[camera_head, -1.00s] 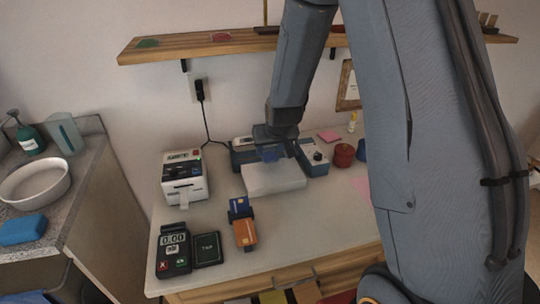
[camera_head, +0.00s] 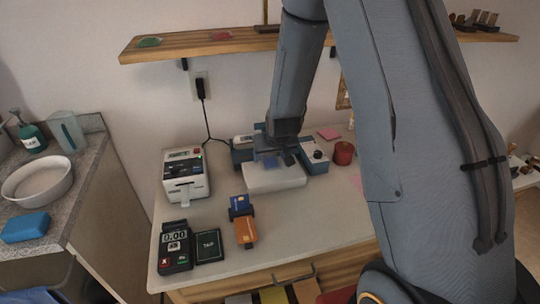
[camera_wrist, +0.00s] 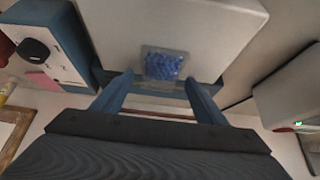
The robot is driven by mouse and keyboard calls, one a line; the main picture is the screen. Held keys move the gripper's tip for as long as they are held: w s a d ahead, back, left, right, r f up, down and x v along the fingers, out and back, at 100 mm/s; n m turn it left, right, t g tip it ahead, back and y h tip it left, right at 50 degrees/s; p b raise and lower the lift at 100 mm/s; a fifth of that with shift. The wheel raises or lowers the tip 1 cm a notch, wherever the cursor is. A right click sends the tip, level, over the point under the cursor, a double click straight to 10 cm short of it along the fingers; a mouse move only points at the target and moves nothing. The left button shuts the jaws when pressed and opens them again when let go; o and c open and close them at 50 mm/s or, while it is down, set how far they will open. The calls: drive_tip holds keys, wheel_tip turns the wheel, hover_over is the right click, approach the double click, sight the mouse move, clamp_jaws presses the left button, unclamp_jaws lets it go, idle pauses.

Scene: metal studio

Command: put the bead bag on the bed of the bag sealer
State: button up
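The bead bag (camera_wrist: 163,65), a small clear bag of blue beads, lies on the pale bed (camera_wrist: 215,25) of the bag sealer in the wrist view, close to the edge nearest my gripper. The bag sealer (camera_head: 313,154) has a blue body with a dark knob, and its white bed (camera_head: 275,180) faces the front of the table in the head view. My gripper (camera_wrist: 160,88) is open, its two fingers apart on either side of the bag's near end, with nothing held between them. In the head view my gripper (camera_head: 274,158) is over the sealer and partly hides it.
A label printer (camera_head: 186,174) stands left of the sealer. A card terminal (camera_head: 174,247), a dark tap pad (camera_head: 208,246) and a card holder (camera_head: 243,220) are in front. A red roll (camera_head: 343,153) is to the right. A wall shelf (camera_head: 210,43) runs above.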

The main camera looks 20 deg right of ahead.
drive_tip(key=shift+r, duration=0.1)
drive_tip(key=shift+r, duration=0.2)
drive_tip(key=b+v, duration=0.1)
drive_tip(key=v, duration=1.1)
drive_tip(key=s+g, duration=0.5)
drive_tip(key=s, duration=1.6)
drive_tip(key=shift+s+g, duration=0.3)
